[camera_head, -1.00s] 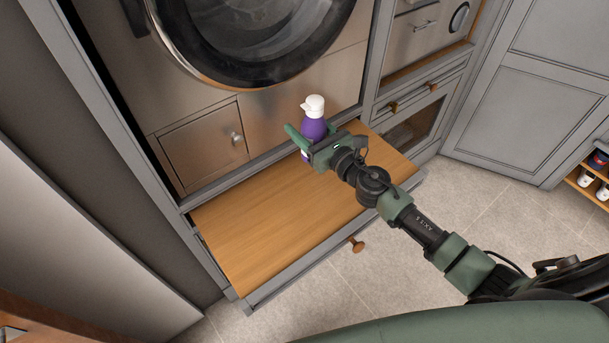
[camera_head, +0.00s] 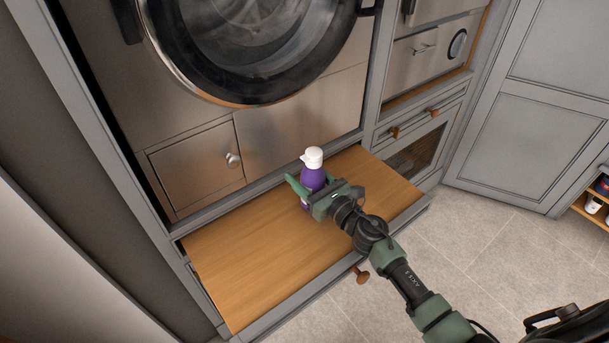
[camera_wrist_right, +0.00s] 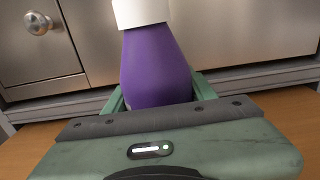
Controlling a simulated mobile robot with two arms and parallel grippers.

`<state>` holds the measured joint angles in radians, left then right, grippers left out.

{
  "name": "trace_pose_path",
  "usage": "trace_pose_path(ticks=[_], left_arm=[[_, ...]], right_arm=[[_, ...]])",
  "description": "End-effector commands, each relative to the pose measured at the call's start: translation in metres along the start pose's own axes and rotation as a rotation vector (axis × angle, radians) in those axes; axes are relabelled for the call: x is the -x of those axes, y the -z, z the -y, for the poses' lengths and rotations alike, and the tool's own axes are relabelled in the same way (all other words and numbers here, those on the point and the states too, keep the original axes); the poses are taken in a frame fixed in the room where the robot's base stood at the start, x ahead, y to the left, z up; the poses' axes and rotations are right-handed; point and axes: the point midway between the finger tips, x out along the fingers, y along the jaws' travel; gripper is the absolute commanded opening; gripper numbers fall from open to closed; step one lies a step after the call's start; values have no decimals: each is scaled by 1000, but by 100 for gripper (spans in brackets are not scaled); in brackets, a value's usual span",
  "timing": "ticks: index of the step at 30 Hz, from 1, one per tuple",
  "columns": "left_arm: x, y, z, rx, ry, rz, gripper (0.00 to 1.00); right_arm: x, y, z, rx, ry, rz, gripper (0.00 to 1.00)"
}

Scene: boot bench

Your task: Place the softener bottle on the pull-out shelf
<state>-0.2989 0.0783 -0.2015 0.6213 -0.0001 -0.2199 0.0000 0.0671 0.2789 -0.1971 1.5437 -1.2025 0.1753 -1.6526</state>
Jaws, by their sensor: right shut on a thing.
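The softener bottle (camera_head: 313,178) is purple with a white pump-like cap and is upright at the right half of the pull-out shelf (camera_head: 250,250). My right gripper (camera_head: 307,190) is shut around the bottle's body. In the right wrist view the purple bottle (camera_wrist_right: 156,68) sits between the green fingers, its cap cut off by the top edge. The shelf is a wooden board, pulled out below the washing machine. The bottle's base is hidden by my gripper, so I cannot tell whether it touches the board. My left gripper is not in view.
The washing machine (camera_head: 250,45) stands behind the shelf, with a small metal door (camera_head: 195,170) at its lower left. The shelf's left and front parts are bare. A wooden knob (camera_head: 360,274) is on its front. Grey cabinets (camera_head: 535,110) stand at right.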

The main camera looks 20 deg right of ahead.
Motion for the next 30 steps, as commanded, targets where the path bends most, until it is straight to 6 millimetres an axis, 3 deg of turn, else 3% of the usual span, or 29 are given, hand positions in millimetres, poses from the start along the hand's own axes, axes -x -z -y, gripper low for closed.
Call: trace_pose_path(ticks=[1,2,3,16,30], left_arm=[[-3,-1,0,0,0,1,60],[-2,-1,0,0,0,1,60],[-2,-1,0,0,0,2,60],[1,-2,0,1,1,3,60],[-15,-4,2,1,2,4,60]], right_arm=[[0,2,0,1,-1,3,0],[0,2,0,1,0,0,64],[0,1,0,0,0,0,75],[3,-1,0,0,0,-1,77],[95,2,-1,0,-1,-3,77]])
